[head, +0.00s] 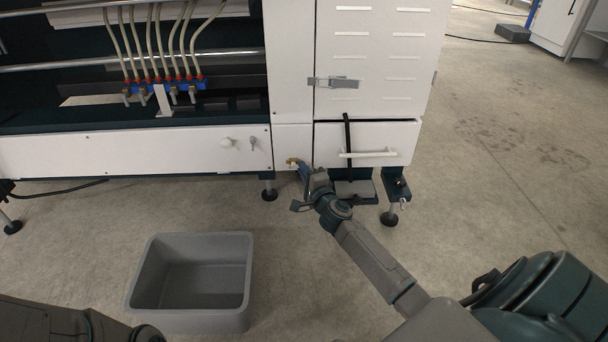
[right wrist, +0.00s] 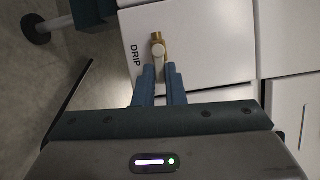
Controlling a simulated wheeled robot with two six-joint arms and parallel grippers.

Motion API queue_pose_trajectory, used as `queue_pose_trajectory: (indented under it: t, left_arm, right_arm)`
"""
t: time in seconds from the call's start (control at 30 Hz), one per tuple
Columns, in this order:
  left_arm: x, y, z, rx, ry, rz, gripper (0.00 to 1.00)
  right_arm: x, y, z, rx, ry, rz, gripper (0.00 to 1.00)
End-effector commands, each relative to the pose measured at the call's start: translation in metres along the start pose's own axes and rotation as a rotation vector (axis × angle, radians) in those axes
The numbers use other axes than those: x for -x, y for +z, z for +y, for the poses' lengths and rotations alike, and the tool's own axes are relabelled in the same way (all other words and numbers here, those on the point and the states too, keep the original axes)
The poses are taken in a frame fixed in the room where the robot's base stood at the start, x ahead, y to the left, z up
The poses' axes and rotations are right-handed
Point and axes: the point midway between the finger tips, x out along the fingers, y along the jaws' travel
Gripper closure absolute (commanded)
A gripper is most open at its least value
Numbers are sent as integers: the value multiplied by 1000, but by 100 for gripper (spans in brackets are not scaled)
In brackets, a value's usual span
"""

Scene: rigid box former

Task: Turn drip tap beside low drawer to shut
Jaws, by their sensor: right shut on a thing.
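The brass drip tap (head: 293,161) sits low on the white machine front, just left of the low drawer (head: 385,141). In the right wrist view the tap (right wrist: 158,47) has a brass body and a pale lever, and the word DRIP is printed beside it. My right gripper (right wrist: 160,76) is shut on the lever, with one blue finger on each side. In the head view my right gripper (head: 303,168) reaches the tap from below right and partly hides it. My left gripper does not show; only part of my left arm is at the bottom left.
A grey open bin (head: 189,320) stands on the floor, left of my right arm. The drawer has a white bar handle (head: 367,154), and a black strap hangs in front of it. Machine feet (head: 389,217) stand below.

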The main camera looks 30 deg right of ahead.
Motion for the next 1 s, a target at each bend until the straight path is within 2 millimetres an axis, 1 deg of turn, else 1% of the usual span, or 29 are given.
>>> queue_pose_trajectory:
  t: [0.03,0.1,0.3,0.43,0.67,1.0]
  left_arm:
    - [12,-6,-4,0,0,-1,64]
    - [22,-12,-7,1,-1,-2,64]
    - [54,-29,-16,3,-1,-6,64]
    - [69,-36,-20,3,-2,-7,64]
    - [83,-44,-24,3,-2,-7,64]
    - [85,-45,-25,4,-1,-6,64]
  right_arm:
    - [0,0,8,-22,-12,-1,100]
    - [0,-1,12,-68,-31,-1,100]
    - [0,0,18,-227,-99,-2,100]
    - [-1,2,19,-338,-144,-2,100]
    - [-2,5,22,-524,-219,0,100]
    - [-4,11,26,-805,-334,2,100]
